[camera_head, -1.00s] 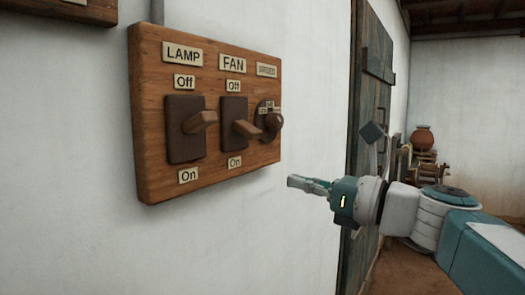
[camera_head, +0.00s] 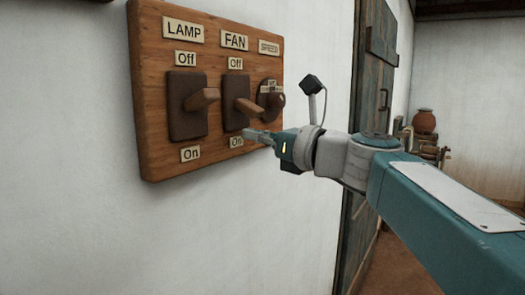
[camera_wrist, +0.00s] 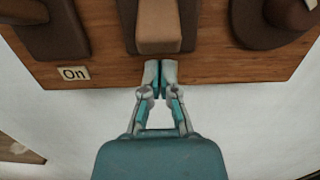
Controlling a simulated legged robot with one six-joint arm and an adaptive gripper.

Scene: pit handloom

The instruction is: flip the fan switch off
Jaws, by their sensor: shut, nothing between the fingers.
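The fan switch (camera_head: 247,107) is a brown lever on a dark plate, in the middle of the wooden panel (camera_head: 152,90) in the head view. Its lever tilts down toward the On label (camera_head: 236,142). In the wrist view the fan lever (camera_wrist: 158,28) is at the top centre. My gripper (camera_head: 252,135) is shut and empty, just below the fan lever near the panel's lower edge. In the wrist view its fingertips (camera_wrist: 160,72) are together right under the lever's end. Whether they touch it I cannot tell.
The lamp switch (camera_head: 203,99) is to the left, its lever tilted up toward Off. A round speed knob (camera_head: 273,98) is close on the right. A wooden door (camera_head: 375,110) stands beyond on the right. The white wall below the panel is clear.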

